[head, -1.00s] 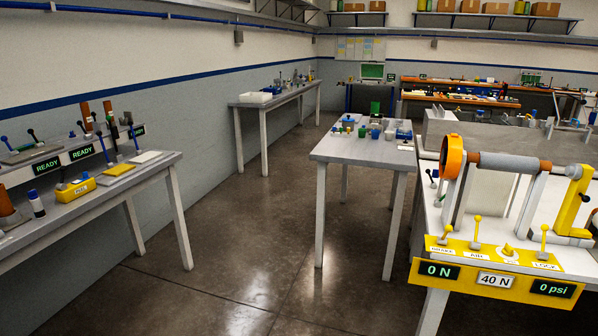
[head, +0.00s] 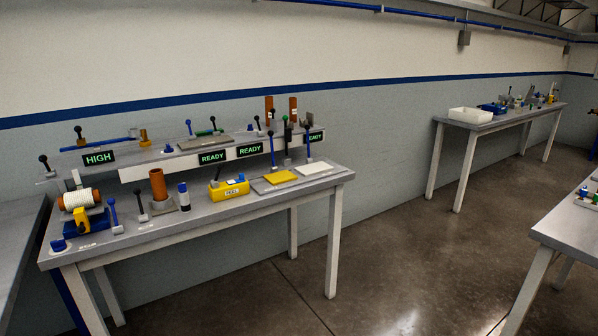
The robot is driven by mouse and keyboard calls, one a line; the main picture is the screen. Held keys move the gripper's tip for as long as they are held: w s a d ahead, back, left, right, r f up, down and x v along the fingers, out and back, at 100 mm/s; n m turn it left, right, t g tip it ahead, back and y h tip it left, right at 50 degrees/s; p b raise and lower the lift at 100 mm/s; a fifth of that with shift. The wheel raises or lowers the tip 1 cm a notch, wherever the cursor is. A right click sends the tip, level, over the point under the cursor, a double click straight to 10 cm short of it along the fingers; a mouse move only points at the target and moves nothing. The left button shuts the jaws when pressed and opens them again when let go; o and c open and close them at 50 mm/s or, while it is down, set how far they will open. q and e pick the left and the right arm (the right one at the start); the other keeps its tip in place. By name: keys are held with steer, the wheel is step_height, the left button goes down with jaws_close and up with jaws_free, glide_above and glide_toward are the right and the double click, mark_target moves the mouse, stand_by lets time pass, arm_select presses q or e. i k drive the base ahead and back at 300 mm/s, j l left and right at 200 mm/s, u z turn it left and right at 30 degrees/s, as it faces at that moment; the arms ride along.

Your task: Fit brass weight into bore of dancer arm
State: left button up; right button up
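I cannot make out the brass weight or the dancer arm with its bore in the head view. The near bench (head: 225,200) along the wall carries a spool of white cord (head: 80,199) on a blue and yellow holder at its left end. Brown tubes, small levers and a yellow box (head: 229,188) stand along the bench. Neither of my grippers is in view.
A second table (head: 474,124) with a white tray (head: 470,115) and small items stands further back along the wall. A grey table corner (head: 570,225) shows at the right edge. The concrete floor (head: 420,240) between them is clear.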

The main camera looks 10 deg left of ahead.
mark_target(133, 133)
steer(key=i+u, duration=0.25)
steer(key=u, duration=0.15)
steer(key=i+u, duration=0.5)
steer(key=u, duration=0.25)
steer(key=i+l+u, duration=0.15)
steer(key=u, duration=0.25)
steer(key=i+l, duration=0.05)
steer(key=i, duration=0.05)
